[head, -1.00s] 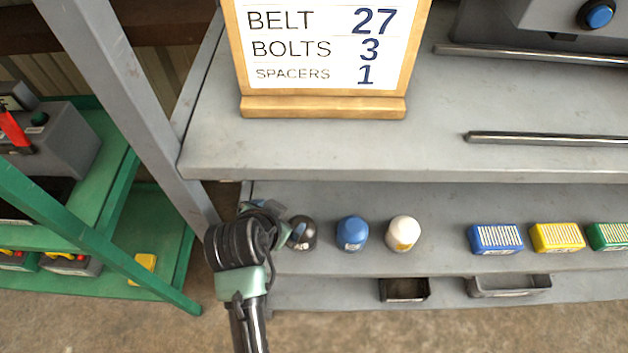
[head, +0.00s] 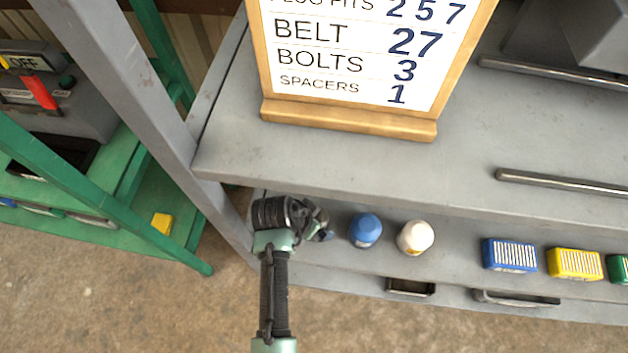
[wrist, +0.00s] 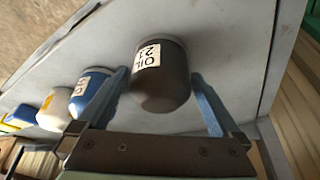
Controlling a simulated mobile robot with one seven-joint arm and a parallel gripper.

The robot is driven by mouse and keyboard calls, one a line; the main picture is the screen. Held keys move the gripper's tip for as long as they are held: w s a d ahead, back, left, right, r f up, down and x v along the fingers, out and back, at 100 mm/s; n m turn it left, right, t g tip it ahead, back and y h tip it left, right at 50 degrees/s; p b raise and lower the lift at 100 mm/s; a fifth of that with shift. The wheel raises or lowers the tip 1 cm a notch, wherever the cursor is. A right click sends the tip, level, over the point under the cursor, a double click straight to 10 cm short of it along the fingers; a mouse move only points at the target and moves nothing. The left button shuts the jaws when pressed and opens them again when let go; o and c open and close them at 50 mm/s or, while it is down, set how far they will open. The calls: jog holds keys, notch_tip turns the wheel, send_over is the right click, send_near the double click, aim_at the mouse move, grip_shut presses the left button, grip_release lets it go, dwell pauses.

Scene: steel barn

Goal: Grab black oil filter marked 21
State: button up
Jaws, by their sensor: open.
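The black oil filter (wrist: 162,80) fills the middle of the wrist view, with a white label reading "OIL 21". My gripper (wrist: 160,74) is open, with one blue finger on each side of the filter. The left finger is near the blue filter and the right finger is over clear shelf. I cannot tell whether either finger touches the black filter. In the head view my gripper (head: 320,226) reaches onto the lower shelf and hides the black filter.
A blue filter (head: 365,230) and a white filter (head: 415,238) stand to the right on the lower grey shelf (head: 455,252). Blue (head: 509,254) and yellow boxes (head: 574,263) lie farther right. The upper shelf (head: 330,165) overhangs, and a grey post (head: 150,120) stands left.

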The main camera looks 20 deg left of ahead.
jog(key=shift+f, duration=0.1)
jog(key=shift+c, duration=0.3)
jog(key=shift+w, duration=0.1)
jog(key=c, duration=1.3)
jog(key=shift+c, duration=0.2)
